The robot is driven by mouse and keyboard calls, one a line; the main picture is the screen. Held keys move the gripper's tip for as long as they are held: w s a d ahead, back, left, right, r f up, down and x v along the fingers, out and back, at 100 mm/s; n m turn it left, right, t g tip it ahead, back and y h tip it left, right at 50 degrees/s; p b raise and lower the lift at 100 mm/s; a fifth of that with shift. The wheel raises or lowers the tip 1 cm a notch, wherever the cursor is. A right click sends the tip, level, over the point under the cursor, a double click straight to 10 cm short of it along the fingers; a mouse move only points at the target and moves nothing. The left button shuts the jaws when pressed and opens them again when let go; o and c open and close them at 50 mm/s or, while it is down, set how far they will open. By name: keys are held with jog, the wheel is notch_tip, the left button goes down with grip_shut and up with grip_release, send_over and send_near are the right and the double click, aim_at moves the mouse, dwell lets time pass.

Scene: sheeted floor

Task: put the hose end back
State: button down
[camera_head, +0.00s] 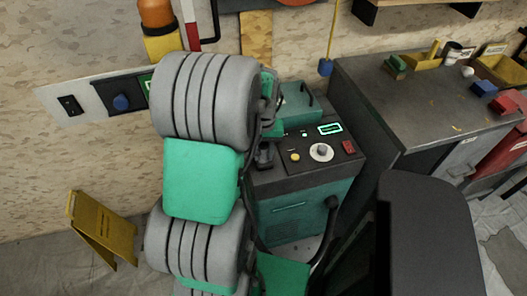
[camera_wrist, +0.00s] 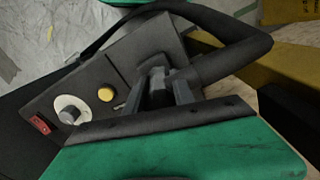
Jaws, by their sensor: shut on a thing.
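The teal machine (camera_head: 300,210) stands against the wall, with a dark sloped panel bearing a white dial, a yellow button and a red switch. The same panel (camera_wrist: 105,80) shows in the wrist view. My gripper (camera_head: 264,155) is at the panel's left edge, partly hidden by my arm. In the wrist view its fingers (camera_wrist: 160,92) are shut on the dark end of a thick black hose (camera_wrist: 235,57), which loops right and back over the top. I cannot tell whether the hose end touches the machine. The hose (camera_head: 330,215) also shows near the machine's front right.
A dark workbench (camera_head: 400,95) with small blocks and tins stands right of the machine. A yellow folding stand (camera_head: 100,228) is on the floor at left.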

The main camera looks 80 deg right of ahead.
jog(key=shift+f, duration=0.1)
jog(key=c, duration=1.1)
grip_release()
jog(key=shift+o, duration=0.2)
